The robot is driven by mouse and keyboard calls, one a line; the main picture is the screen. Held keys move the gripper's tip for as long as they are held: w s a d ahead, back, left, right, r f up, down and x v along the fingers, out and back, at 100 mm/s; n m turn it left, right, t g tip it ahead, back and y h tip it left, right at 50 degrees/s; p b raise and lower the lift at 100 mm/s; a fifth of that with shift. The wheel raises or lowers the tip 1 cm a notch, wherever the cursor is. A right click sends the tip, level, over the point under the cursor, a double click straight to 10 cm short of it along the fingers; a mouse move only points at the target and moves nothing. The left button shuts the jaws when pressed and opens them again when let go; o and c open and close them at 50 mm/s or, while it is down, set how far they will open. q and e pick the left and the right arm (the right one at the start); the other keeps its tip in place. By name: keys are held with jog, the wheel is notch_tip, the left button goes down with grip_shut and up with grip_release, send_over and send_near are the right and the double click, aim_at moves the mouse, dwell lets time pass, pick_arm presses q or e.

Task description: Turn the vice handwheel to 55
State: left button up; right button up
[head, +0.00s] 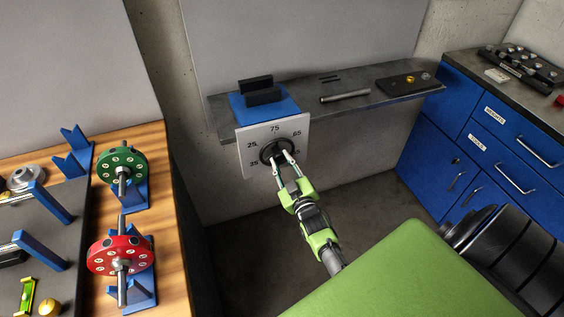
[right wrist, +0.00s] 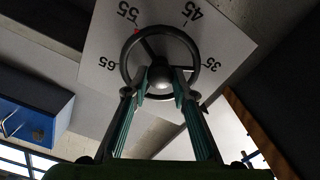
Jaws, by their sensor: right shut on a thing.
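The vice (head: 262,104) has a blue body and dark jaws and sits at the left end of the grey shelf. Its white dial plate (head: 301,160) hangs in front and also shows in the right wrist view (right wrist: 95,66). The dark round handwheel (head: 265,148) is in front of the plate; in the right wrist view its rim and hub (right wrist: 160,79) show. A small red mark (right wrist: 137,31) shows at the rim by the number 55. My right gripper (head: 283,160) is shut on the handwheel, its fingers at the hub. My left gripper is out of view.
The shelf (head: 355,110) carries a metal rod (head: 344,96) and a dark plate (head: 403,83). A wooden bench at left holds a green rotor (head: 121,165) and a red rotor (head: 119,255) on blue stands. Blue cabinets (head: 500,150) stand at right.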

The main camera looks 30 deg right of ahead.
jog(key=shift+w+r, duration=0.1)
jog(key=shift+r, duration=0.1)
jog(key=o, duration=1.1)
jog(key=shift+f, duration=0.1)
jog(key=v, duration=1.2)
jog(key=shift+f, duration=0.15)
